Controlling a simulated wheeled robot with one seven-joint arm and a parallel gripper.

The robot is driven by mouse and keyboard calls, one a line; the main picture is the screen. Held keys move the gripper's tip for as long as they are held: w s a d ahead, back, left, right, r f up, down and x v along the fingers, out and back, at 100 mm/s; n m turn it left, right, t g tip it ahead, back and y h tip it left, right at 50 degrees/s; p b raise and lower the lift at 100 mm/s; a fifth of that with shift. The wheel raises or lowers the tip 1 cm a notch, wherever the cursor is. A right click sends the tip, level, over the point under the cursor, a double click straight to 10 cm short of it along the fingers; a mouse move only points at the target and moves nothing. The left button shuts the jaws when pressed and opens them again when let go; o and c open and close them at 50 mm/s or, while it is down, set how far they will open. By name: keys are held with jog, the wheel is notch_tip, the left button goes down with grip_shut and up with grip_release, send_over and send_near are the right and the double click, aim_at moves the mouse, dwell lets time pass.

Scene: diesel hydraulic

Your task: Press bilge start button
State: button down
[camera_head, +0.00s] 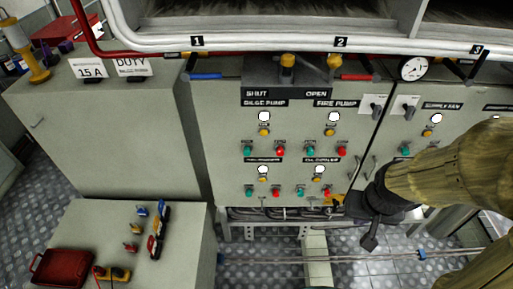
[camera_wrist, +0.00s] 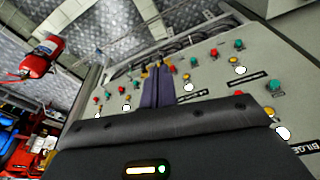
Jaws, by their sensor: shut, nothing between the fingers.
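The BILGE PUMP label (camera_head: 264,103) is at the upper left of the grey control panel (camera_head: 230,130). Below it are a white lamp, a yellow one, a green button (camera_head: 247,150) at left and a red button (camera_head: 280,151) at right. My gripper (camera_head: 370,244) is shut and empty, low and right of these buttons. Its closed fingers (camera_wrist: 158,72) point towards the panel's lower part; contact is not visible.
A fire pump group (camera_head: 333,132) and lower button rows share the panel. Valve handles and red and white pipes run above. A grey cabinet (camera_head: 100,135) and a low box (camera_head: 185,235) stand left. A red extinguisher (camera_wrist: 40,58) shows in the wrist view.

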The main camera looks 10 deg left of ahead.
aim_at(247, 151)
jog(key=w+a+f+n+t+y, duration=0.2)
jog(key=w+a+f+n+y, duration=0.25)
jog(key=w+a+f, duration=0.8)
jog(key=w+a+f+t+y+b, duration=0.1)
jog(key=a+t+y, duration=0.3)
jog(key=a+y, duration=0.5)
jog(key=w+a+f, duration=0.1)
jog(key=a, duration=0.8)
jog(key=shift+a, duration=0.2)
jog(key=shift+f+y, duration=0.15)
jog(key=shift+y, duration=0.1)
jog(key=w+a+b, duration=0.2)
jog(key=w, duration=0.6)
jog(key=shift+w, duration=0.2)
